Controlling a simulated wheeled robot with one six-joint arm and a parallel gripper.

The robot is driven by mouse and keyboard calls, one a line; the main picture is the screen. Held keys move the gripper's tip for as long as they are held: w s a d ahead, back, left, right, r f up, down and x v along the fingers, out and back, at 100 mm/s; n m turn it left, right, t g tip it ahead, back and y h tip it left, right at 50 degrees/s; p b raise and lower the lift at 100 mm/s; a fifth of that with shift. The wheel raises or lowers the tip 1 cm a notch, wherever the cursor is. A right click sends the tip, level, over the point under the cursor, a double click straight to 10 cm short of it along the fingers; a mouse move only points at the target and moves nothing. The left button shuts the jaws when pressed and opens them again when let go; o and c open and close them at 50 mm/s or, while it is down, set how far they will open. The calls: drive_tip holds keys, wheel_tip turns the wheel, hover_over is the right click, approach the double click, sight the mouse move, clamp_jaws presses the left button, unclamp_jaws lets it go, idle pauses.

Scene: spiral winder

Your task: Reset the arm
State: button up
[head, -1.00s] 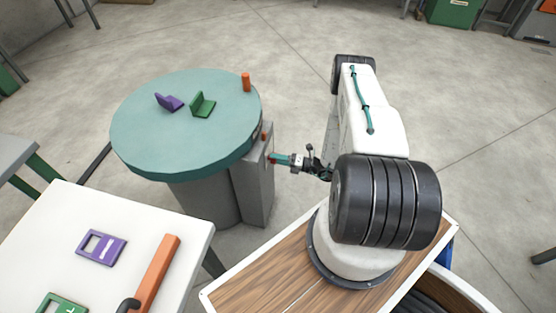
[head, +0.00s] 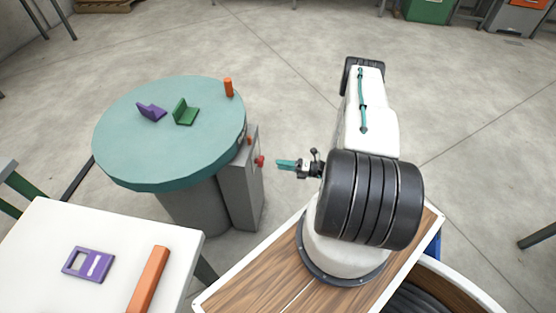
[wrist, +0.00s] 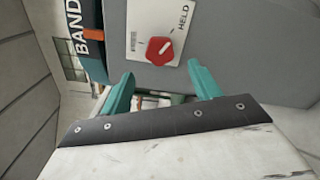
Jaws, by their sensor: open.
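My gripper (head: 287,165) is at the right of the winder's grey control box (head: 240,190), apart from it. In the wrist view its two teal fingers (wrist: 162,88) stand apart with nothing between them. A red knob (wrist: 160,51) sits on a white label marked "HELD" on the box, ahead of the fingers. The knob also shows in the head view (head: 260,161), with a small gap to the fingertips. The winder's round teal turntable (head: 150,165) bears a purple bracket (head: 151,112), a green bracket (head: 185,112) and an upright orange peg (head: 228,87).
A white table (head: 50,230) at lower left holds a purple plate (head: 88,264) with a square hole and an orange bar (head: 148,280). The floor behind and right of my arm is open. A green bin (head: 428,10) stands far back.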

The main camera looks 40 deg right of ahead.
idle(0.3)
drive_tip(key=s+a+r+n+g+y, duration=0.1)
drive_tip(key=s+a+n+g+y, duration=0.15)
drive_tip(key=s+a+n, duration=0.2)
drive_tip(key=s+a+r+n+g+h, duration=0.15)
drive_tip(key=r+n+g, duration=0.35)
drive_tip(key=r+n, duration=0.5)
drive_tip(key=a+r+n+g+h, duration=0.1)
drive_tip(key=a+r+n+g, duration=0.35)
drive_tip(key=r, duration=0.85)
drive_tip(key=s+a+r+n+g+h, duration=0.1)
drive_tip(key=r+n+g, duration=0.5)
drive_tip(key=r+n, duration=0.5)
drive_tip(key=s+a+r+n+t+h, duration=0.1)
drive_tip(key=s+a+r+n+h, duration=0.2)
drive_tip(key=r, duration=0.5)
drive_tip(key=s+a+r+n+t+h, duration=0.2)
drive_tip(key=s+a+r+n+h, duration=0.1)
drive_tip(key=r, duration=0.5)
drive_tip(key=s+a+r+n+t+h, duration=0.2)
drive_tip(key=s+a+r+n+h, duration=0.2)
drive_tip(key=s+r, duration=0.3)
drive_tip(key=shift+s+a+r+n, duration=0.25)
drive_tip(key=shift+s+r+n, duration=0.2)
drive_tip(key=shift+n, duration=0.45)
